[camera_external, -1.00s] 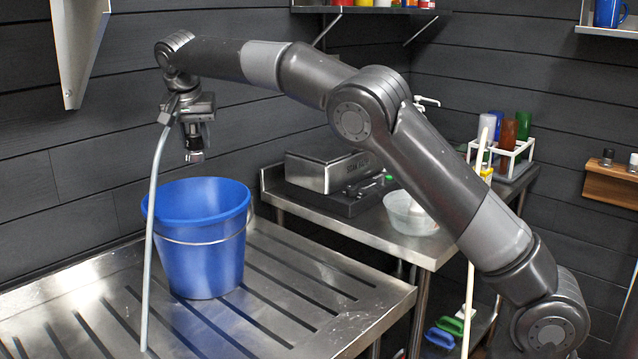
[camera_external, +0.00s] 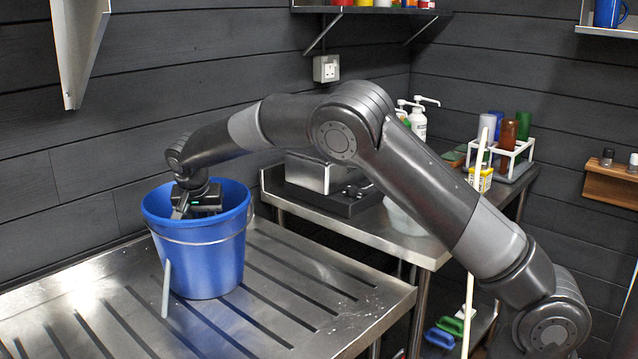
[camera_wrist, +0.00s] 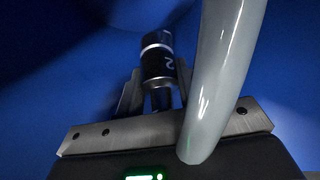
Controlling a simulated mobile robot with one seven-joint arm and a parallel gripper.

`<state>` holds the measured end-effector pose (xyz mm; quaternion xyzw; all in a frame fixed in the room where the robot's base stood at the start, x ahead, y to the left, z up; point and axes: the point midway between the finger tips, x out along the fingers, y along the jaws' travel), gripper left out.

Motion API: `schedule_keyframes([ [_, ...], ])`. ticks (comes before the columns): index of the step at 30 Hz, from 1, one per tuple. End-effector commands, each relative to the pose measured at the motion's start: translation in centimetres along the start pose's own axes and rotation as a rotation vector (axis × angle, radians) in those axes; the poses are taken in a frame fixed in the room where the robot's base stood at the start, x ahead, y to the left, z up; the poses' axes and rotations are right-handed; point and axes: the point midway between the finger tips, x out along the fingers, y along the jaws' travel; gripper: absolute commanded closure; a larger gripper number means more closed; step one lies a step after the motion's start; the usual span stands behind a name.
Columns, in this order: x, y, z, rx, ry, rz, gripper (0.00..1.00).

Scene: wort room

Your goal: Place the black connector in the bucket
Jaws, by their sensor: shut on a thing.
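The blue bucket (camera_external: 203,255) stands upright on the slatted metal table. My gripper (camera_external: 198,205) reaches down inside its rim, and the fingertips are hidden behind the bucket's wall in the external view. In the wrist view my gripper (camera_wrist: 150,92) is shut on the black connector (camera_wrist: 158,62), a dark cylinder with a silver band and a white "2". Blue bucket wall surrounds it there. The connector is hidden in the external view. I cannot tell whether it touches the bucket's bottom.
A grey hose (camera_wrist: 222,75) passes beside my gripper; a short grey length (camera_external: 167,288) shows at the bucket's front left. The slatted table (camera_external: 300,290) is clear to the right. A side bench (camera_external: 430,245) holds a metal scale (camera_external: 308,172) and a bottle rack (camera_external: 505,150).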

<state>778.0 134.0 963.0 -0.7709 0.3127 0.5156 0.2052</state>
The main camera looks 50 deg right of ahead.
Motion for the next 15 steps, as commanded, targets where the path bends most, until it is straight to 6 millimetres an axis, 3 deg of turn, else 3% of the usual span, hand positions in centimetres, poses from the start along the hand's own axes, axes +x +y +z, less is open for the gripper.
schedule_keyframes([
  [8,2.1,0.0,0.9,-0.001,0.000,0.000,0.98],
  [15,5.3,0.0,2.2,-0.001,0.000,0.001,0.98],
])
